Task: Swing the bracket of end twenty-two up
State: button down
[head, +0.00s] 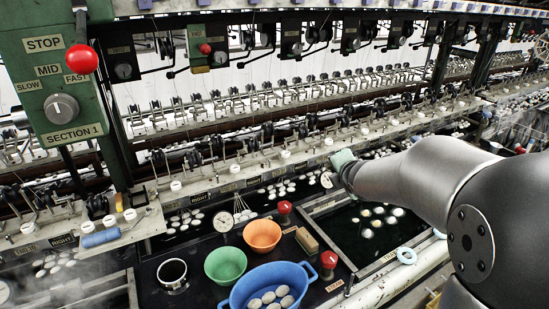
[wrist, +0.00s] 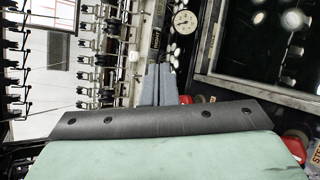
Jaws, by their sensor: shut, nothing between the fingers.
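Black brackets (head: 196,158) stand in a long row along the pale front ledge of the reeling frame. They also show on the left in the wrist view (wrist: 88,62). My gripper (wrist: 157,84) shows in the wrist view as two grey fingers, shut together and empty, pointing toward the ledge. No bracket is seen held. In the head view only its pale green housing shows, over the basin side near the ledge; the fingers are hidden or too small to make out.
A round gauge (head: 326,180) stands close to my gripper, also in the wrist view (wrist: 185,21). Red knobs (head: 284,207), an orange bowl (head: 262,235), a green bowl (head: 225,264) and a blue tub (head: 236,296) stand in front. A dark water basin (head: 306,208) lies right.

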jog(key=w+a+f+n+y+b, duration=0.2)
jog(key=w+a+f+n+y, duration=0.1)
jog(key=a+n, duration=0.3)
jog(key=w+a+f+n+t+y+b, duration=0.1)
jog(key=w+a+f+n+y+b, duration=0.2)
jog(key=a+n, duration=0.4)
jog(key=w+n+y, duration=0.1)
jog(key=w+n, duration=0.1)
jog(key=n, duration=0.2)
jog(key=shift+f+n, duration=0.3)
jog(key=shift+f, duration=0.05)
jog(key=shift+w, duration=0.15)
jog(key=r+p+x, duration=0.1)
jog(key=p+x, duration=0.1)
jog(key=x, duration=0.4)
jog(key=r+p+x, duration=0.2)
jog(key=p+x, duration=0.1)
jog(key=x, duration=0.3)
jog(key=shift+w+a, duration=0.4)
jog(key=shift+w, duration=0.15)
jog(key=shift+r+p, duration=0.1)
jog(key=shift+p, duration=0.3)
